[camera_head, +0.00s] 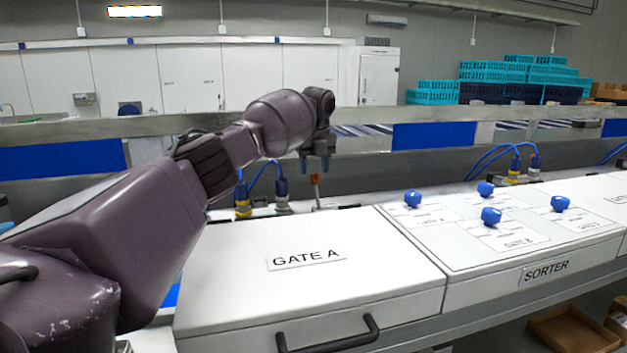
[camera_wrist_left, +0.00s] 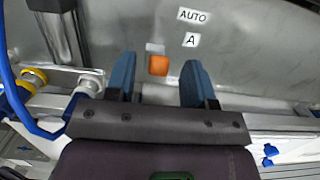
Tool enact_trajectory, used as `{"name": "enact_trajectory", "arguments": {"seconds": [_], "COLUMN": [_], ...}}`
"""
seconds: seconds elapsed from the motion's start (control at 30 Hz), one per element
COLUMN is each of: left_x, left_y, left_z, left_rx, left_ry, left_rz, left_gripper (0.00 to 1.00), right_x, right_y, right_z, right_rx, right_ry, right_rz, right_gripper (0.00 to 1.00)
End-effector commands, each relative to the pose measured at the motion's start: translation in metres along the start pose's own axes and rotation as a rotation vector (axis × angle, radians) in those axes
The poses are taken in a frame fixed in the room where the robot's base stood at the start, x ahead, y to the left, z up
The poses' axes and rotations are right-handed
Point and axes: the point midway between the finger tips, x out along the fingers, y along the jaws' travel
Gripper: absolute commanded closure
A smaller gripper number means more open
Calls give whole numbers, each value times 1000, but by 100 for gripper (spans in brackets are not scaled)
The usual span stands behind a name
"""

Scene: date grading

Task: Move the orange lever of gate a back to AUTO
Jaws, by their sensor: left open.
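The orange lever (camera_head: 315,179) of gate A stands behind the white GATE A box, just below my left gripper (camera_head: 317,165) in the head view. In the left wrist view the orange lever end (camera_wrist_left: 158,65) shows between the two blue fingers of my left gripper (camera_wrist_left: 160,80), with a gap on each side. The gripper is open and nothing is held. An AUTO label (camera_wrist_left: 193,16) and an A label (camera_wrist_left: 190,40) are on the grey metal surface, above and to the right of the lever in that view. My right gripper is not in view.
The GATE A box (camera_head: 330,290) has a dark handle (camera_head: 330,336) in front. The SORTER panel (camera_head: 470,265) with several blue knobs is to its right. Fittings with blue hoses (camera_head: 245,200) stand left of the lever. A metal rail (camera_head: 350,168) runs behind.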

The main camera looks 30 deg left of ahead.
Motion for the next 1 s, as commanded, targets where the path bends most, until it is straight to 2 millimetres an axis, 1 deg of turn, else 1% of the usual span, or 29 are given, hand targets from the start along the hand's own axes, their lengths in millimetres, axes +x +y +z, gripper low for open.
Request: {"name": "enact_trajectory", "arguments": {"seconds": [0.03, 0.1, 0.2, 0.3, 0.4, 0.57, 1.0], "left_x": [-10, -23, -38, -50, -56, -60, -60], "left_y": [0, 0, 0, 0, 0, 0, 0], "left_z": [0, 0, 0, 0, 0, 0, 0], "left_rx": [0, 0, 0, 0, 0, 0, 1], "left_ry": [-2, -2, -1, 0, -1, 0, 0], "left_rz": [-3, -3, -2, -1, -1, 0, 0], "left_gripper": [51, 51, 51, 51, 51, 51, 51], "right_x": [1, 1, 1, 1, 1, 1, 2], "right_y": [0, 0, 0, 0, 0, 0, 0], "right_z": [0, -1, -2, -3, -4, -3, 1], "right_rx": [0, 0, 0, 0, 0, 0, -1], "right_ry": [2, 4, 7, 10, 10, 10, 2], "right_rz": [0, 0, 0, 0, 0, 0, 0], "right_gripper": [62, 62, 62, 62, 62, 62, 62]}}
